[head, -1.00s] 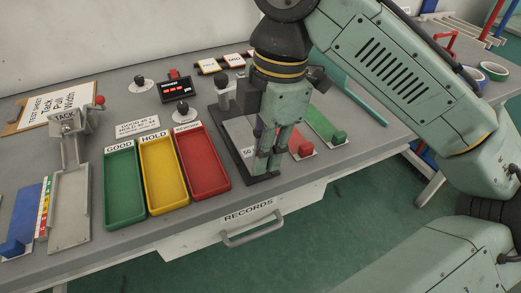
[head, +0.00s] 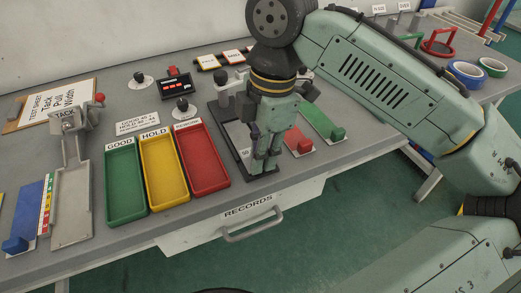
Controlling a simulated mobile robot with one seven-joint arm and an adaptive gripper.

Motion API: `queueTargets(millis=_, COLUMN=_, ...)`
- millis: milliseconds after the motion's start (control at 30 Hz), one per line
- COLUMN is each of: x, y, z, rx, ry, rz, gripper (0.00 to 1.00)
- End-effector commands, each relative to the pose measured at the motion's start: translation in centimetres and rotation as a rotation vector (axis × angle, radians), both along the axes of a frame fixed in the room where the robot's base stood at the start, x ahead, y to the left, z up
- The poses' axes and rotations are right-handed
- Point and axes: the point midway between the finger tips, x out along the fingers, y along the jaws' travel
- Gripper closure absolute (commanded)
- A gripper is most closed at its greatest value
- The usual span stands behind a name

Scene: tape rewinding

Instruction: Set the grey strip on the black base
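The black base (head: 213,113) is a dark rectangular frame on the bench, right of the red tray. A flat grey piece (head: 238,133) lies within its outline; I cannot tell whether this is the grey strip or part of the base. My gripper (head: 264,168) points down over the right front part of the base and hides some of it. Its fingertips are close together and low, near the base's front edge. Whether they hold anything thin, or touch the base, cannot be made out.
Green (head: 124,185), yellow (head: 164,175) and red (head: 203,160) trays stand left of the base. The TACK stand (head: 72,205) is farther left. Red (head: 298,142) and green (head: 323,124) blocked strips lie close on the right. Black knobs and a small display stand behind.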

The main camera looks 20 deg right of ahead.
Motion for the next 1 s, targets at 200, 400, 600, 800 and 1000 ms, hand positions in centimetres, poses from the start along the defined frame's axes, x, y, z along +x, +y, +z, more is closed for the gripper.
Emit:
queueTargets(millis=200, x=0.0, y=0.0, z=0.0, rx=0.0, ry=0.0, rz=0.0, gripper=0.67)
queueTargets(millis=400, x=0.0, y=0.0, z=0.0, rx=0.0, ry=0.0, rz=0.0, gripper=0.67)
queueTargets(millis=600, x=0.0, y=0.0, z=0.7, rx=0.0, ry=0.0, rz=0.0, gripper=0.67)
queueTargets(millis=800, x=0.1, y=-0.4, z=4.3, rx=0.002, ry=-0.003, rz=0.001, gripper=0.67)
queueTargets(millis=1000, x=0.0, y=-1.1, z=8.8, rx=-0.003, ry=-0.001, rz=-0.004, gripper=0.67)
